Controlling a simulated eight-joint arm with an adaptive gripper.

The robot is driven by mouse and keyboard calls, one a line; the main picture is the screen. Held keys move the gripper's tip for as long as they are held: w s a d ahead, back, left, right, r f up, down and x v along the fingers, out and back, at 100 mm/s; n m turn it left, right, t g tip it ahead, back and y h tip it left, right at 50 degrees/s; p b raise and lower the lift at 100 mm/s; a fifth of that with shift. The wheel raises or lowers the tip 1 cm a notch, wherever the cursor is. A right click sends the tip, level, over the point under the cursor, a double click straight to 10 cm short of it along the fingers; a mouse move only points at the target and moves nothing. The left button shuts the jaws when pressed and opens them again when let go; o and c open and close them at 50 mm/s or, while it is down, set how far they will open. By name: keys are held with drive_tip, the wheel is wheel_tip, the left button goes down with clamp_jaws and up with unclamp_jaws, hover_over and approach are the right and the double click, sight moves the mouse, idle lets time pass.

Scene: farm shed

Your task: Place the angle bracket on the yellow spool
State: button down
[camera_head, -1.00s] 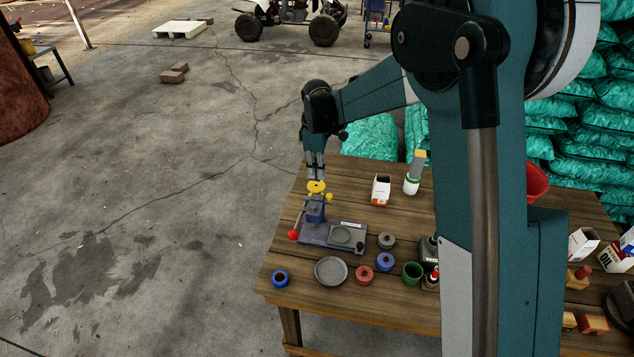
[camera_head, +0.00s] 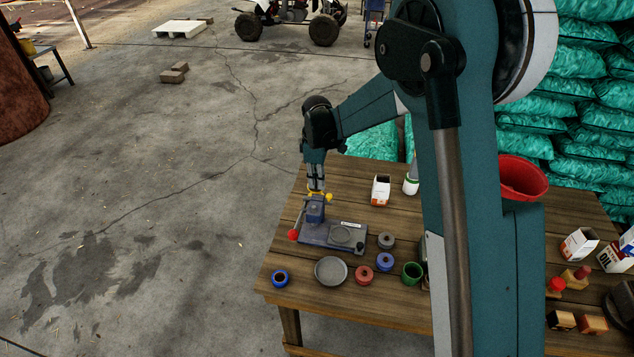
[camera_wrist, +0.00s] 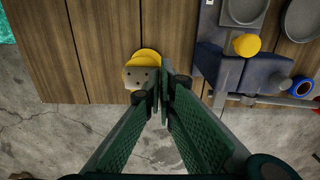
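The yellow spool (camera_wrist: 147,56) stands on the wooden table near its edge in the wrist view. In the head view the spool (camera_head: 313,193) shows only as a sliver below my gripper (camera_head: 315,186). The angle bracket (camera_wrist: 140,80) is a pale plate with small holes. Its flat leg overlaps the near part of the spool in the wrist view; I cannot tell whether it touches. My gripper (camera_wrist: 162,90) is nearly shut, with the bracket's other leg apparently between its fingertips and mostly hidden by them.
A blue-grey press (camera_head: 315,212) with a red-tipped lever and yellow knob (camera_wrist: 246,45) stands close beside the spool. A grey dish (camera_head: 331,271), several small spools and a white carton (camera_head: 381,189) are on the table. Table left of the spool in the wrist view is clear.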

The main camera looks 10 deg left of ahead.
drive_tip(key=c, duration=3.2)
unclamp_jaws()
drive_tip(key=shift+f, duration=0.2)
drive_tip(key=o, duration=0.5)
drive_tip(key=shift+r, duration=0.2)
wheel_tip(320, 180, up, 12)
drive_tip(key=shift+r, duration=0.1)
